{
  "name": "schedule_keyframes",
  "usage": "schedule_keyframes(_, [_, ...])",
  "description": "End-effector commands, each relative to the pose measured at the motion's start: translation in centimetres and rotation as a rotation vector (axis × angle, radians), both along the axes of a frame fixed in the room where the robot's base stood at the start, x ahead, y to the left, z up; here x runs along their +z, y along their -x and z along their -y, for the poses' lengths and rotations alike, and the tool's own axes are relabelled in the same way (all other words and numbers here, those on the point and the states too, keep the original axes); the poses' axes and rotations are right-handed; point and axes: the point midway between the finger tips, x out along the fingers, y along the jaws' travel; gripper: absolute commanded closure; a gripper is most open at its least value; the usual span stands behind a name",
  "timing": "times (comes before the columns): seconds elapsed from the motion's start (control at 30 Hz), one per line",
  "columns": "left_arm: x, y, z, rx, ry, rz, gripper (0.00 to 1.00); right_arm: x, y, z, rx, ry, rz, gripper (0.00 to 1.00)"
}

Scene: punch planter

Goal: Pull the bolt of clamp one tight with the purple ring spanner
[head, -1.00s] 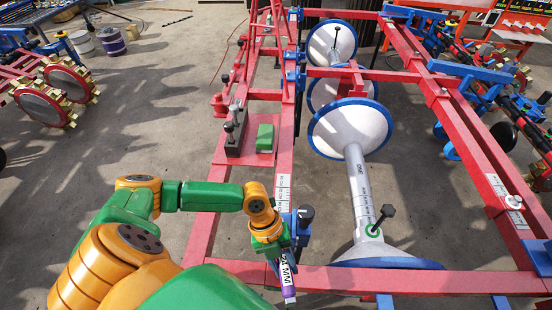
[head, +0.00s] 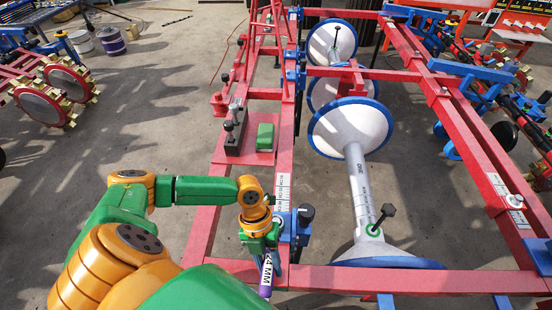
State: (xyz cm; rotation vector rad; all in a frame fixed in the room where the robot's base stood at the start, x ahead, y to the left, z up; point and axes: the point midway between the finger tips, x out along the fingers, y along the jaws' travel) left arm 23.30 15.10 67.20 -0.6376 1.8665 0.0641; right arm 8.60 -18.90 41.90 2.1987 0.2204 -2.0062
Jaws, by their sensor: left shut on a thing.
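My left gripper (head: 262,240) points down at the near left corner of the red frame. It is shut on the purple ring spanner (head: 265,290), whose white label ending in "MM" and purple end show below the fingers. The spanner's ring end is hidden, so I cannot tell whether it sits on a bolt. A blue clamp (head: 300,228) with a dark knob-like top is on the frame bar just right of the gripper; I cannot read which clamp it is. My right gripper is not in view.
The red frame (head: 400,281) runs across the front and up both sides. A green block (head: 265,137) lies on a red plate. Bare concrete (head: 120,75) is free at left.

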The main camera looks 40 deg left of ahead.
Motion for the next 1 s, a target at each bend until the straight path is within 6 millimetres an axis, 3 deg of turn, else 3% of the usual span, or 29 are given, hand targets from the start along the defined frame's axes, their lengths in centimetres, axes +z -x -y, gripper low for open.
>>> schedule_keyframes(0.23, [0.3,0.0,0.0,0.002,0.0,0.001,1.0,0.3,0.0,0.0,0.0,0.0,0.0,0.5])
schedule_keyframes(0.6, [3.1,0.0,0.0,0.001,0.001,0.0,1.0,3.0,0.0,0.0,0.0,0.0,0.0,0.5])
schedule_keyframes(0.83, [3.8,0.0,0.0,0.001,0.001,0.0,1.0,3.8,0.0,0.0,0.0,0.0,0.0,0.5])
schedule_keyframes(1.0, [6.3,0.0,0.0,0.002,0.001,0.001,1.0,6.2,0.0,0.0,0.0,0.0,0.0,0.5])
